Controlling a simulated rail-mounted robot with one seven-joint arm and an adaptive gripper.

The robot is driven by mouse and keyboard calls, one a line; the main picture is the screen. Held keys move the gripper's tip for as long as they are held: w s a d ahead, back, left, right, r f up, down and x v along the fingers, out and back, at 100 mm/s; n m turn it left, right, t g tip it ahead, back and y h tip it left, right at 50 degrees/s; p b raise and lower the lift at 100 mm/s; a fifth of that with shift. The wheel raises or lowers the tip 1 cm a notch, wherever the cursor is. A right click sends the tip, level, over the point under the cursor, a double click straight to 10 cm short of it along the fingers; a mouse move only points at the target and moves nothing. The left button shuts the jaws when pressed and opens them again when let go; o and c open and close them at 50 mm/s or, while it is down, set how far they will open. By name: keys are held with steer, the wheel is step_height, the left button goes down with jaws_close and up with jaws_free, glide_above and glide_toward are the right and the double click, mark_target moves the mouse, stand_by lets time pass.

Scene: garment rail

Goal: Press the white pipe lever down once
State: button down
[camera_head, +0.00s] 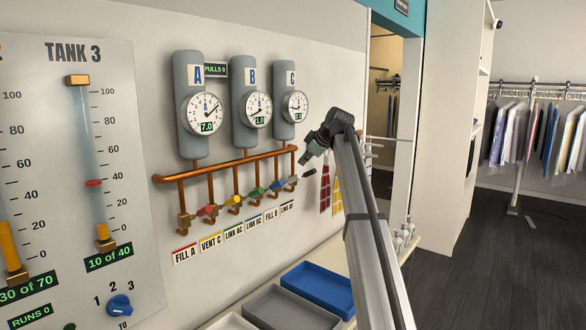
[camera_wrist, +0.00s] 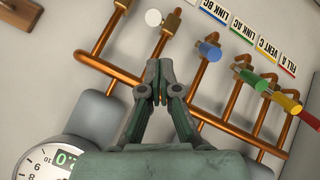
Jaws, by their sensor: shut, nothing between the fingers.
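The white pipe lever (camera_head: 292,180) is at the right end of the row of coloured levers below the copper pipe. In the wrist view its round white end (camera_wrist: 153,17) shows near the top, beside a brass valve. My gripper (camera_head: 305,161) is shut and empty, near the right end of the pipe and a little above the white lever. In the wrist view my gripper's closed fingertips (camera_wrist: 164,97) overlap the copper pipe, with the white end beyond them and apart. Whether the fingers touch the pipe cannot be told.
Blue (camera_wrist: 208,50), green, yellow and red levers sit along the copper pipe (camera_head: 225,165). Gauges A, B and C hang above it. A grey tray (camera_head: 290,310) and a blue tray (camera_head: 318,287) lie below. The Tank 3 panel (camera_head: 135,170) is at left.

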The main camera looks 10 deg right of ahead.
steer(key=r, duration=0.1)
steer(key=a+r, duration=0.1)
steer(key=r, duration=0.1)
steer(key=shift+s+a+r+n+y, duration=0.15)
steer(key=shift+a+r+n+y, duration=0.15)
steer(key=shift+a+n, duration=0.1)
steer(key=shift+f, duration=0.1)
steer(key=p, duration=0.4)
glide_above(290, 180)
steer(key=s+a, duration=0.2)
step_height(290, 180, down, 6)
steer(key=d+f+p, duration=0.1)
steer(key=d+f, duration=0.2)
steer(key=shift+f, duration=0.25)
steer(key=shift+f, duration=0.1)
